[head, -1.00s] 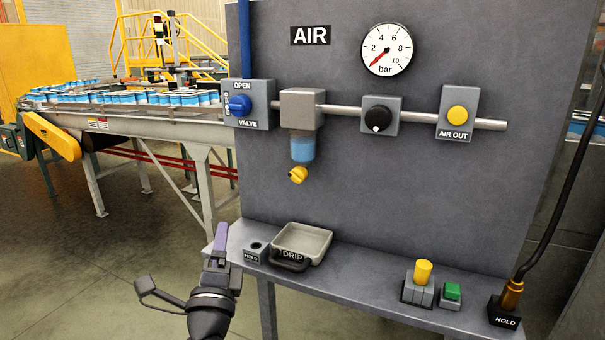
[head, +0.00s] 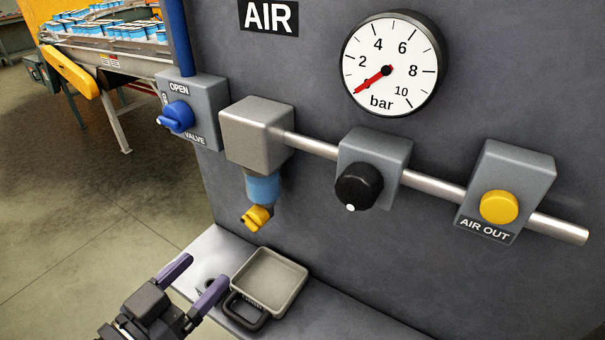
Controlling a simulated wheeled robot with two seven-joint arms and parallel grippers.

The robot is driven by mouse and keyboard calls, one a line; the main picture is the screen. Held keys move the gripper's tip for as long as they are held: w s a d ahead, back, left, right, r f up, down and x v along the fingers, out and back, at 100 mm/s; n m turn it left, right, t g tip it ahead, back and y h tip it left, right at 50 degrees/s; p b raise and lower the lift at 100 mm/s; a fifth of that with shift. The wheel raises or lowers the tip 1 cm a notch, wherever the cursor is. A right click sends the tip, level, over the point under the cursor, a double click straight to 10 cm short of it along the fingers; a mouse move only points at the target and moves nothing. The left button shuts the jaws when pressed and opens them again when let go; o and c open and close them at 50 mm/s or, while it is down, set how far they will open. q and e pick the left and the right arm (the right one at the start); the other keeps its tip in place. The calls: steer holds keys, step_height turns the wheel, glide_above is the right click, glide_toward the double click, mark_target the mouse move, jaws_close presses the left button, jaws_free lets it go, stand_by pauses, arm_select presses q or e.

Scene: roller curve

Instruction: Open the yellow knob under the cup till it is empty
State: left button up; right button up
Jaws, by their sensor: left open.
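The yellow knob (head: 257,218) hangs under the blue, see-through cup (head: 263,188), which is fixed below a grey block (head: 257,135) on the pipe. How much liquid is in the cup is hard to tell. The drip tray (head: 270,280) sits on the shelf below the knob and looks empty. My left gripper (head: 194,274) is at the lower left, beside the tray's left side and below and left of the knob. Its two purple fingers are apart with nothing between them. My right gripper is out of view.
A blue valve knob (head: 177,117) is at the left of the panel. A black knob (head: 359,187) and a yellow AIR OUT button (head: 499,207) sit along the pipe (head: 425,184). The gauge (head: 391,64) needle points near zero. A conveyor (head: 100,50) with cans stands behind.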

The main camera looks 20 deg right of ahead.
mark_target(248, 227)
arm_select(q)
steer(key=x, duration=0.6)
steer(key=r+b+x, duration=0.1)
steer(key=x, duration=0.3)
steer(key=shift+s+d+r, duration=0.1)
steer(key=shift+s+d, duration=0.15)
steer(key=shift+s, duration=0.1)
steer(key=shift+c, duration=0.3)
